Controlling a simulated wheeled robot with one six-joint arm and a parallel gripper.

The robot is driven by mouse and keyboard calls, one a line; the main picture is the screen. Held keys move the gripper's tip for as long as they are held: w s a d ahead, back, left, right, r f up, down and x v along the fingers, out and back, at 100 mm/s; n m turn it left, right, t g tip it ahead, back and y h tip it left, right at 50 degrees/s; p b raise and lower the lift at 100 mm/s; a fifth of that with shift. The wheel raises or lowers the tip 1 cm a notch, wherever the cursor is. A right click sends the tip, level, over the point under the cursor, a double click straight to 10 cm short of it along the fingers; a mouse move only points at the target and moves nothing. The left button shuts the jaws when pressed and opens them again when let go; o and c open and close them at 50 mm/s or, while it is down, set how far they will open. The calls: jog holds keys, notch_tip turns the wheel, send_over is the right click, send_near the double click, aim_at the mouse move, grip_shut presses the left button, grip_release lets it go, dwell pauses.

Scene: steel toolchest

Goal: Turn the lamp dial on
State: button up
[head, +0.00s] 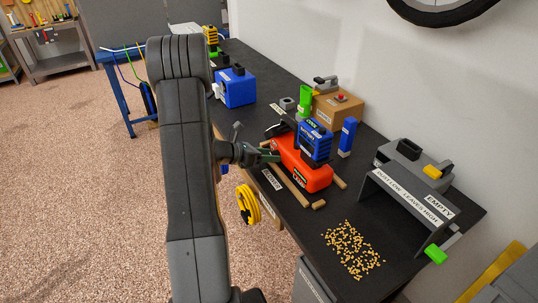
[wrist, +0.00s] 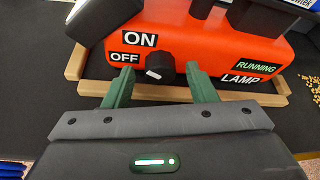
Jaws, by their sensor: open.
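The orange lamp box (head: 318,178) sits on the black bench in a wooden frame. In the wrist view the lamp box (wrist: 215,45) shows ON, OFF, RUNNING and LAMP labels. Its black dial (wrist: 160,62) is below and right of the ON and OFF labels, with a white mark on its lower left. My gripper (wrist: 160,70) is open, its green fingers on either side of the dial with gaps; whether they touch the box front is unclear. In the head view my gripper (head: 268,154) is at the box's left end, and the dial is hidden.
A blue and black device (head: 315,142) stands on or against the lamp box. A blue upright block (head: 347,136) and a cardboard box with a red button (head: 338,108) stand behind. A grey stand (head: 412,190) and scattered pellets (head: 352,250) are to the right.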

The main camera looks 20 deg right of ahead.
jog(key=shift+d+f, duration=0.1)
jog(key=shift+d, duration=0.1)
jog(key=c, duration=1)
